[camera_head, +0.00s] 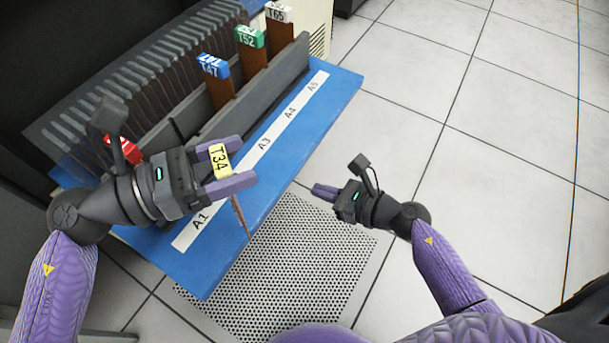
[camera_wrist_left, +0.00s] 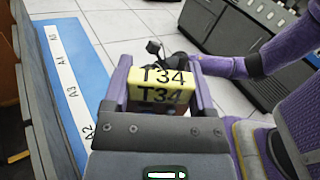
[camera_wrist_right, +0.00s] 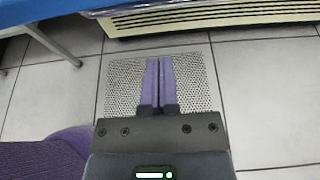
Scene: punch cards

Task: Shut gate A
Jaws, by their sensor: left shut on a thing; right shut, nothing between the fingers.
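No part marked as gate A can be made out. A blue board (camera_head: 345,85) carries a white strip (camera_head: 300,108) with labels including A1, A3, A4 and A5. A dark grey rail (camera_head: 262,90) runs along the strip. My left gripper (camera_head: 229,166) is shut on a yellow-topped card labelled T34 (camera_head: 218,157), above the board near its front edge. The yellow top also shows between the fingers in the left wrist view (camera_wrist_left: 160,88). The card's thin brown body hangs below. My right gripper (camera_head: 320,191) is shut and empty, right of the board; its fingers touch in the right wrist view (camera_wrist_right: 159,82).
Cards with blue (camera_head: 212,66), green (camera_head: 249,37) and white (camera_head: 278,13) tops stand behind the rail. A red-topped card (camera_head: 124,148) is partly hidden by my left arm. A slotted dark rack (camera_head: 130,80) lies behind. A perforated floor tile (camera_head: 300,255) and open floor lie right.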

